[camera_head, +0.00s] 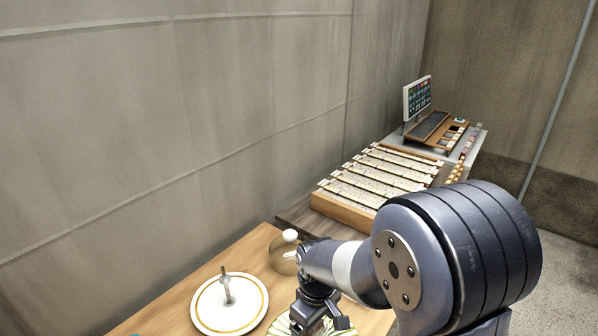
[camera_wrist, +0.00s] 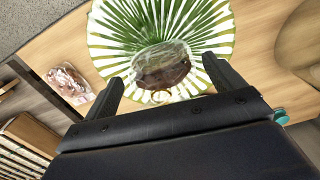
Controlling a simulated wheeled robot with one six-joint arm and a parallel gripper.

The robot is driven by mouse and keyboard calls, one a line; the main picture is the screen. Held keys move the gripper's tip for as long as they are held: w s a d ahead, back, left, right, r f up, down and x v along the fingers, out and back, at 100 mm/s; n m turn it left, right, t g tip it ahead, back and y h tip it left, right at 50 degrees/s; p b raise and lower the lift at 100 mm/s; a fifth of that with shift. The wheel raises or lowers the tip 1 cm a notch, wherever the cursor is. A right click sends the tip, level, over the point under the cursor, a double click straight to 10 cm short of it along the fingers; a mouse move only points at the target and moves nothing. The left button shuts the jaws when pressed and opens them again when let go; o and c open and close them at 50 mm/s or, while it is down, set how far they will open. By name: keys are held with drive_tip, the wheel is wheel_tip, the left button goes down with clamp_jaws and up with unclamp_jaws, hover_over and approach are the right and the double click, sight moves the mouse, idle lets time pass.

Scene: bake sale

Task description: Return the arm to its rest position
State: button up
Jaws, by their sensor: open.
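My gripper (camera_wrist: 160,97) is open in the wrist view, with one dark finger at each side. It is above a green-and-white striped plate (camera_wrist: 105,40). A brown item in clear wrapping (camera_wrist: 165,68) sits on that plate, in front of and between the fingers as seen. I cannot tell any contact, and the jaws are not closed on it. In the head view my gripper (camera_head: 318,320) points down at the lower middle, partly cut off by the frame's bottom edge, and my arm hides part of the table.
A white plate with a gold ring and an upright handle (camera_head: 230,305) stands left of the gripper. A glass dome with a white knob (camera_head: 288,252) is behind it. A rack of strips (camera_head: 378,178) and a screen (camera_head: 417,98) are farther back. Another wrapped item (camera_wrist: 68,82) lies on the table.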

drive_tip(key=shift+f, duration=0.4)
drive_tip(key=shift+s+d, duration=0.1)
drive_tip(key=shift+r, duration=0.1)
